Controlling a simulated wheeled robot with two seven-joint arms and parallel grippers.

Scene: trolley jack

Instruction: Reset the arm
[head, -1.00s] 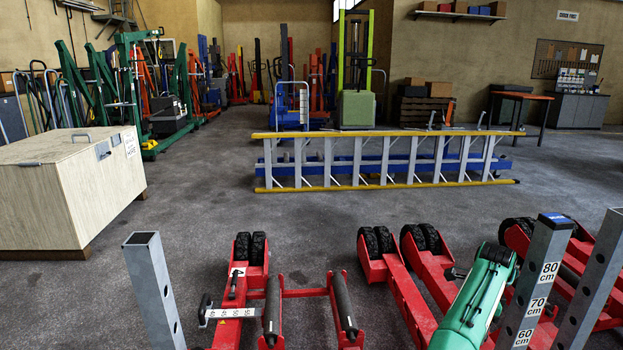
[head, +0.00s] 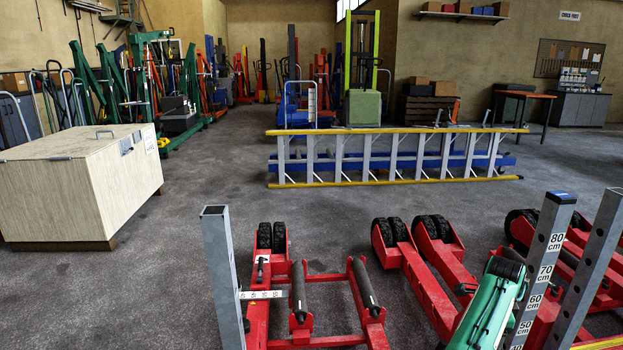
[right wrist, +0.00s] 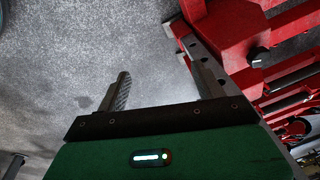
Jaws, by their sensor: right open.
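Red low wheeled frames with black tyres (head: 433,228) fill the lower part of the head view. I cannot tell which part is the arm of the task. My right gripper (right wrist: 162,88) is open, with two dark fingers apart and nothing between them. Its right finger is close to a grey holed bar (right wrist: 200,48) beside a red frame part (right wrist: 225,30); I cannot tell whether they touch. A green housing (head: 490,308) at the lower right of the head view looks like part of my right arm; its fingers are hidden there. My left gripper is not in view.
Grey upright posts (head: 223,290) stand among the red frames; one post (head: 541,270) carries centimetre marks. A pale wooden crate (head: 60,190) stands at the left. A yellow-railed ladder (head: 400,183) lies on its side across the floor behind. Grey floor (head: 340,220) between is clear.

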